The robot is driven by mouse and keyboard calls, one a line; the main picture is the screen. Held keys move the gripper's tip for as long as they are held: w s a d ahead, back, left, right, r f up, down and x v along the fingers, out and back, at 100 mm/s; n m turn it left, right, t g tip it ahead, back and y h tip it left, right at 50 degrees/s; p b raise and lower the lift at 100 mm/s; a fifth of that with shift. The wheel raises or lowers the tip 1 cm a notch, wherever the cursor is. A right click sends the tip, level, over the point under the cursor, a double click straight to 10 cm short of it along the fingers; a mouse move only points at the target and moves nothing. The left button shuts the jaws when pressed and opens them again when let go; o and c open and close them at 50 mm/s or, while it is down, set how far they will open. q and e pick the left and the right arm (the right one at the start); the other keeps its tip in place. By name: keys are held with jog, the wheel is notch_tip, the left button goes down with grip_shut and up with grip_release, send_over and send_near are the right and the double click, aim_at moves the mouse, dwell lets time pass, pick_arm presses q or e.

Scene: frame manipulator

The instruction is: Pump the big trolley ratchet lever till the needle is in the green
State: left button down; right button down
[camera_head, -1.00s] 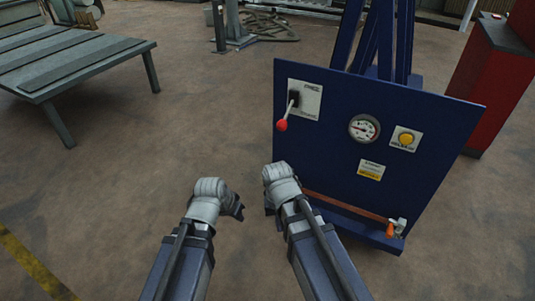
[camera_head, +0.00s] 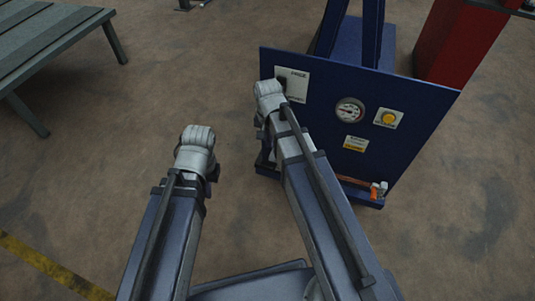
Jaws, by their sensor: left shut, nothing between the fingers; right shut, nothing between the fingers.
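The blue trolley panel (camera_head: 318,125) stands upright right of centre. Its lever plate (camera_head: 296,82) is at the panel's upper left. My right gripper (camera_head: 268,100) is shut and empty in front of that plate, and the lever with its red knob is hidden behind it. I cannot tell whether gripper and lever touch. The round white gauge (camera_head: 350,110) is on the panel's upper middle. Its needle is too small to read against any green zone. My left gripper (camera_head: 200,160) is shut and empty over the floor, left of the panel.
A yellow button (camera_head: 389,118) is right of the gauge, with a white and yellow label (camera_head: 355,143) below. An orange-handled valve (camera_head: 377,190) is at the panel's lower right. A red cabinet (camera_head: 445,45) stands behind right, a slatted bench (camera_head: 50,50) at far left. Floor between is clear.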

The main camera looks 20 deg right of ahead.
aim_at(270, 163)
pick_arm(q)
jog(key=shift+f, duration=0.1)
pick_arm(e)
jog(key=shift+f, duration=0.1)
